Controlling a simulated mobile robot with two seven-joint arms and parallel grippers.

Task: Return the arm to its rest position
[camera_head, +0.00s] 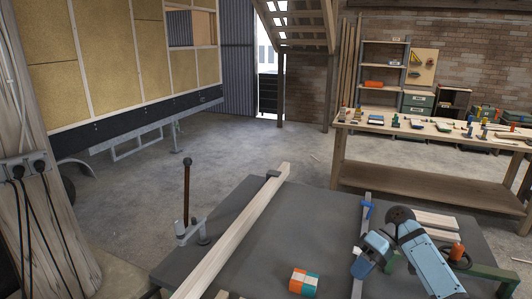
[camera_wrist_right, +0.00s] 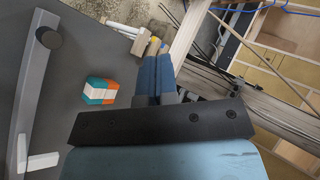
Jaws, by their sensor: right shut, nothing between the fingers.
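My right arm (camera_head: 428,262), light blue with a dark joint, reaches over the right part of the dark worktable (camera_head: 250,205) in the head view. It bends back so that my right gripper (camera_head: 360,267) is low above the table, right of a small block. In the right wrist view the blue fingers of my right gripper (camera_wrist_right: 154,76) lie together with nothing between them. The orange, teal and white block (camera_head: 303,282) sits on the table, apart from the fingers; it also shows in the right wrist view (camera_wrist_right: 100,91). My left gripper is not in view.
A long wooden beam (camera_head: 232,240) lies across the table's left side, with a clamp with a brown handle (camera_head: 186,190) beside it. A metal bar (camera_head: 362,232) and wood strips (camera_head: 436,222) lie near my right arm. A cluttered workbench (camera_head: 440,131) stands behind; concrete floor is free between.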

